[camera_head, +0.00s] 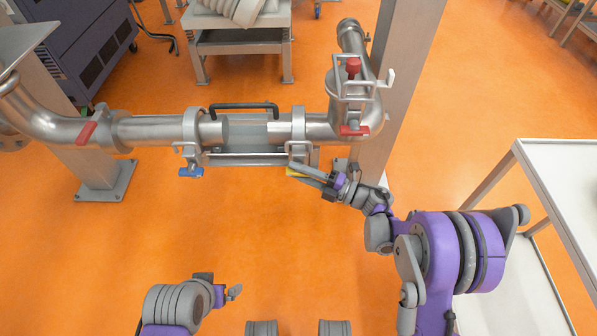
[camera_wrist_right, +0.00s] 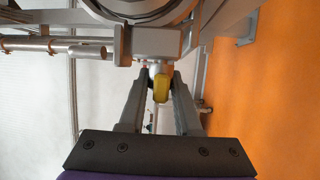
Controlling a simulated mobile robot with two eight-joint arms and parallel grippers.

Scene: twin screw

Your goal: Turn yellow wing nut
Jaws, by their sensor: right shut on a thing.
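The yellow wing nut (camera_head: 293,172) is under the right pipe clamp, at the right end of the clear pipe section. In the right wrist view the yellow wing nut (camera_wrist_right: 161,88) sits between the fingertips, below a grey clamp block. My right gripper (camera_head: 306,175) reaches it from the lower right and is shut on it; the fingers (camera_wrist_right: 160,84) stand on either side of the nut. The blue wing nut (camera_head: 190,172) is under the left clamp. My left gripper (camera_head: 232,292) is low in the head view, away from the pipe; its finger opening is unclear.
A steel pipe (camera_head: 152,130) runs across, with a black handle (camera_head: 245,106) and red levers (camera_head: 86,132). A steel post (camera_head: 400,90) stands behind my right arm. A white table (camera_head: 560,170) is at the right. Open orange floor lies in front of the pipe.

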